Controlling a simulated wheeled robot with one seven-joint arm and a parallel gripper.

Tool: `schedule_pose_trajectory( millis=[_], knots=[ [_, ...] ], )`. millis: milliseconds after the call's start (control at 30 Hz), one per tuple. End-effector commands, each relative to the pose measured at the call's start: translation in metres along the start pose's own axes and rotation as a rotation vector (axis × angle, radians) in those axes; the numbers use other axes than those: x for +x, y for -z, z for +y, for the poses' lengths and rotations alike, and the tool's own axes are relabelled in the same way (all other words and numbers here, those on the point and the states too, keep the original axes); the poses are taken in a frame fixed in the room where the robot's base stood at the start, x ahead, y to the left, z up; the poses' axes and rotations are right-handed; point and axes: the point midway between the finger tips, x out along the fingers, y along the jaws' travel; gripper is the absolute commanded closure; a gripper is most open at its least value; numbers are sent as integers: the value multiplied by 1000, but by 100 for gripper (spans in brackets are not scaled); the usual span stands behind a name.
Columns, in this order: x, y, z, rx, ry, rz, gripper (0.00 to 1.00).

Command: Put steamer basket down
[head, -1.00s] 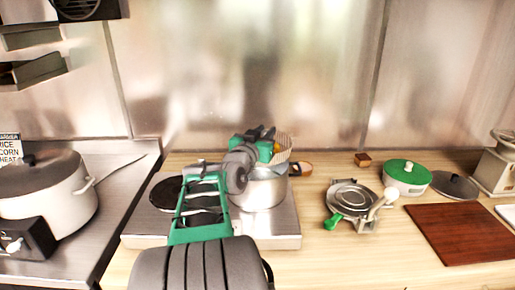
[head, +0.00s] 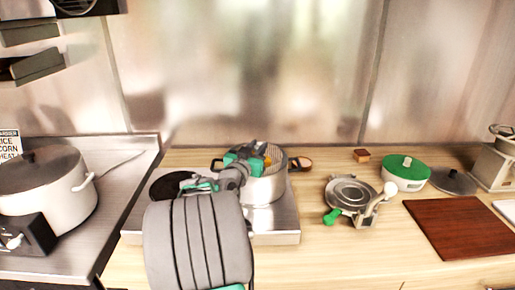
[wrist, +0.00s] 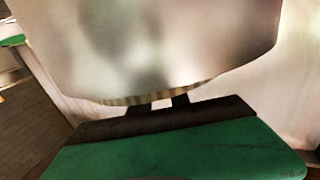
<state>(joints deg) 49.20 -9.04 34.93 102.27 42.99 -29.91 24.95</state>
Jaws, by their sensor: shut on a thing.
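The steamer basket (head: 280,157) is a pale, ribbed round basket at the top of the silver pot (head: 265,190) in the head view. It looks about level with the pot's rim; whether it rests there cannot be told. My gripper (head: 262,160) is at the basket's near left side and is shut on it. My green and grey wrist hides part of the basket and the fingertips. In the wrist view, a thin ribbed edge, apparently the basket's (wrist: 155,97), shows just beyond the dark fingers (wrist: 160,104).
The pot stands on a steel double hob with a black burner plate (head: 172,184) on its left. A waffle-iron-like appliance (head: 350,192), a green-lidded pot (head: 406,172) and a brown board (head: 460,227) stand to the right. A large cooker (head: 40,190) is at left.

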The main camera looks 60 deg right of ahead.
Motion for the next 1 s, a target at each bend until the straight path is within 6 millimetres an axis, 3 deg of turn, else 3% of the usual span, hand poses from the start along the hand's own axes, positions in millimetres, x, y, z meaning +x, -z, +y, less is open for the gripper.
schedule_pose_trajectory(
  millis=[433, 467, 700, 1000],
  knots=[
    [0, -5, 0, 1, 0, 3, 100],
    [0, -6, 0, 0, 0, 1, 75],
    [0, -6, 0, 0, 0, 0, 56],
    [0, -3, 0, 0, 0, 0, 56]
  ],
)
